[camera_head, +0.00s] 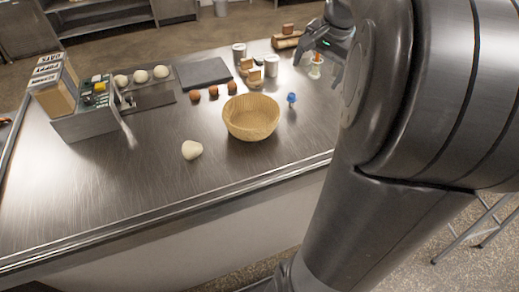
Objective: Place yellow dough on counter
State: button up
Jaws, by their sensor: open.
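A pale cream-yellow dough lump (192,149) lies on the metal counter (100,185), left of a woven basket (252,118). It is the nearest match to the yellow dough. Three paler round dough balls (141,76) sit in a row at the back left by a grey tray. My gripper (318,60) is open over the back right of the counter, partly hidden by my arm. A small white and orange item (315,67) shows between or just behind its fingers; I cannot tell if they touch.
Three brown balls (213,91) lie behind the basket, by a dark slab (203,73). Tins (271,66) and small blocks stand at back right. A blue item (291,98) lies right of the basket. Labelled boxes (54,85) stand at left. The front left counter is clear.

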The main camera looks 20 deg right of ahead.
jog(key=s+a+f+n+t, duration=0.1)
jog(key=s+a+f+n, duration=0.1)
jog(key=s+a+n, duration=0.3)
jog(key=s+a+f+n+t, duration=0.1)
jog(key=s+a+f+n, duration=0.1)
jog(key=s+a+n, duration=0.4)
jog(key=s+a, duration=0.4)
jog(key=a, duration=0.6)
jog(key=shift+s+a+f+t+h, duration=0.3)
jog(key=shift+s+a+f, duration=0.05)
jog(key=shift+a, duration=0.05)
